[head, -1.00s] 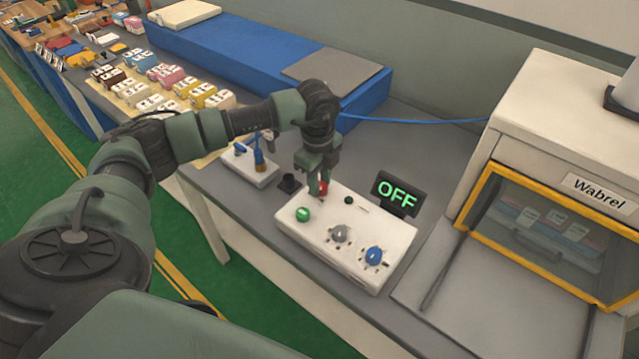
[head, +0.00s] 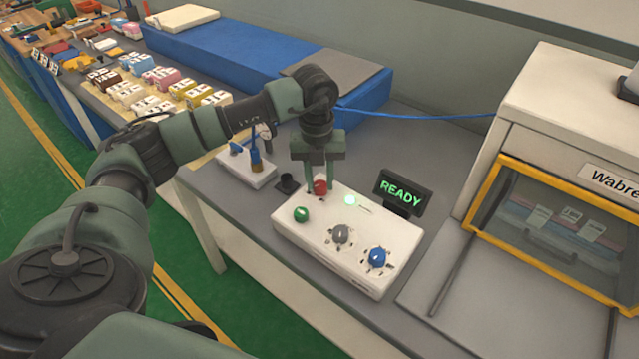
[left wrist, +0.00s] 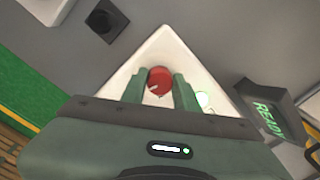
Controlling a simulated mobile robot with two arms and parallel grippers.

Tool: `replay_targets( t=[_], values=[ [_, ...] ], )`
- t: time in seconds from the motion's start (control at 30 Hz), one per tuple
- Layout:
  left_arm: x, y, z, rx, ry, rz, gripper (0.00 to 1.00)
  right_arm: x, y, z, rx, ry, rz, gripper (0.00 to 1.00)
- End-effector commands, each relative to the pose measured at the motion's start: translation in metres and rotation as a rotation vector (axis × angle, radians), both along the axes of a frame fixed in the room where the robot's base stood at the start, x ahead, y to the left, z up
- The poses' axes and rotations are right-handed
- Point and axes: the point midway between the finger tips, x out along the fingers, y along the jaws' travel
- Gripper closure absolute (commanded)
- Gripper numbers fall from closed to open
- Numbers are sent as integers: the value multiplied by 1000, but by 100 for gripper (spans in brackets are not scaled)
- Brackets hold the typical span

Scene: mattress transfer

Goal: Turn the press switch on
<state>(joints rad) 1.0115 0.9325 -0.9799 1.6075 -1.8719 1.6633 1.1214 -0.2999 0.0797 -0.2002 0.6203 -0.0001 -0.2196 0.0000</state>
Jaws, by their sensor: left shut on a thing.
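A white control box (head: 370,262) stands on the grey table with a red knob (head: 321,188) at its back left corner. My left gripper (head: 319,185) points down, its two fingers shut on the sides of the red knob. The left wrist view shows the red knob (left wrist: 160,80) between the fingertips, with a white pointer line on it. A small indicator (head: 350,200) beside the knob glows pale green. The display (head: 402,194) behind the box reads READY in green. My right gripper is not in view.
The box also carries a green button (head: 301,214), a grey knob (head: 341,234) and a blue knob (head: 377,257). A white press machine (head: 560,140) with a yellow-framed window stands at right. A small white stand (head: 246,170) with blue-handled parts is left of the box.

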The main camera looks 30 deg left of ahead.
Motion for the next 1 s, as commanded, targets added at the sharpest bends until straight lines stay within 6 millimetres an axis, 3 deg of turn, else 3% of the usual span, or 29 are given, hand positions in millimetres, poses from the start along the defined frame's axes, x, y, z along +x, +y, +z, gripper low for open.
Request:
replay_targets(
  t=[0.5, 1.0],
  values=[
    [2, -2, 0, -2, -3, -372, 100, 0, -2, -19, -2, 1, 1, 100],
    [2, -2, 1, -1, -2, -461, 100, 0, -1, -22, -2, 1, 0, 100]
  ],
)
